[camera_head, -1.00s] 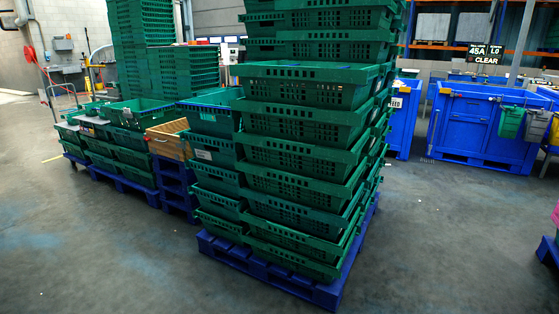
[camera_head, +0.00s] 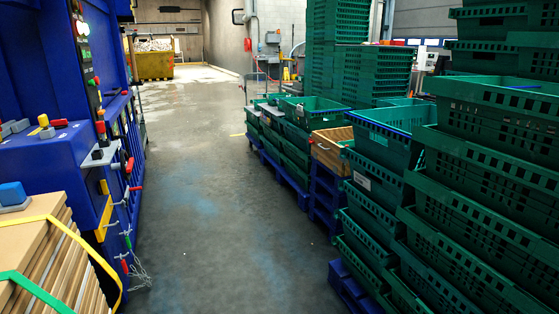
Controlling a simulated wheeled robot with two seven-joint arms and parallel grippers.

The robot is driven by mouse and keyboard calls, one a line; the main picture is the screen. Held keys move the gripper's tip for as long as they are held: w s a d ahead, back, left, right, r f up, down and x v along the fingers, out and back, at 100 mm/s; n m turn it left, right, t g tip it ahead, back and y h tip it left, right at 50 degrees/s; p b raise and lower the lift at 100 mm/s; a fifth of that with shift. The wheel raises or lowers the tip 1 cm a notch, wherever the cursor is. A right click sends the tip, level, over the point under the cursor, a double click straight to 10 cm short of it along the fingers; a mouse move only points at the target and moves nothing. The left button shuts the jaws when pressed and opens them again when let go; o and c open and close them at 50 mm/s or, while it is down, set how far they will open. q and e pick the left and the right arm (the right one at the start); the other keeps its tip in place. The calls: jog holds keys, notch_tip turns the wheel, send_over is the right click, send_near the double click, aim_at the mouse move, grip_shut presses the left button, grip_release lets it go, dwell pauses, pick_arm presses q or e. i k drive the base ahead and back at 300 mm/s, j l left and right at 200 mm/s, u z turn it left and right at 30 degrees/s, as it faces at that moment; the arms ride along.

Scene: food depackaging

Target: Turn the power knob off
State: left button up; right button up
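A tall blue machine (camera_head: 40,60) stands at the left edge. Its dark control panel (camera_head: 84,50) is seen at a steep angle and carries small red, white and green controls. Red and black handles (camera_head: 129,165) stick out along its side. A yellow and red control (camera_head: 43,121) sits on a blue ledge of the machine. Which of these is the power knob I cannot tell at this size and angle. Neither of my grippers is in view.
Stacked green crates (camera_head: 480,170) on blue pallets fill the right side. Strapped flat cardboard (camera_head: 50,265) stands at the lower left. A clear concrete aisle (camera_head: 200,190) runs between them. A filled yellow skip (camera_head: 154,65) stands at the far end.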

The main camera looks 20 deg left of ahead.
aim_at(63, 123)
jog(key=i+j+u, duration=0.2)
jog(key=i+u, duration=0.2)
jog(key=i+j+u, duration=0.1)
jog(key=i+u, duration=0.65)
jog(key=i+l+u, duration=0.15)
jog(key=i+u, duration=0.25)
jog(key=k, duration=0.05)
